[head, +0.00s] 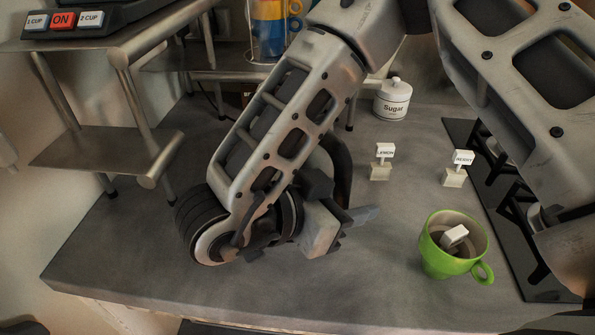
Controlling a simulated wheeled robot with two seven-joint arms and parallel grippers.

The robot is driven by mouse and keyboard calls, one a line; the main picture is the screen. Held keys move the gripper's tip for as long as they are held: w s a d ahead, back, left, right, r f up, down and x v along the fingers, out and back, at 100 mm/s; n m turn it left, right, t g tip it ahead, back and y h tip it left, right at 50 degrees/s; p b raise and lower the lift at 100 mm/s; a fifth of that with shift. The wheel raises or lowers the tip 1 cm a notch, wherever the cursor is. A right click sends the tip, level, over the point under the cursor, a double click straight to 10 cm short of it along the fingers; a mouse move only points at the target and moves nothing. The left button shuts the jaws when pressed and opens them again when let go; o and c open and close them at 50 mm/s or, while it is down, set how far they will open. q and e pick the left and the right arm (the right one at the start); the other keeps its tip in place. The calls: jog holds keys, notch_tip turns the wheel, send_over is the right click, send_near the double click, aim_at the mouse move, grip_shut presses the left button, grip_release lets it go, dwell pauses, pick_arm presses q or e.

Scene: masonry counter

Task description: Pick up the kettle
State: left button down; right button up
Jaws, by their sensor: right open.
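I cannot make out a whole kettle in the head view. A dark curved shape (342,165) stands just behind my right gripper; it may be part of the kettle, but the arm hides most of it. My right gripper (352,221) is low over the middle of the counter, fingers pointing right. It is open, and I see nothing between its fingers. My left gripper is not in view.
A green mug (440,263) holding a pale cube stands right of the gripper. A metal shelf (95,160) stands left. The front counter is clear.

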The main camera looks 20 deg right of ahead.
jog(key=shift+d+f, duration=0.15)
jog(key=shift+d, duration=0.2)
jog(key=shift+c, duration=0.4)
grip_shut()
jog(key=shift+w, duration=0.1)
dwell(0.7)
jog(key=shift+w, duration=0.1)
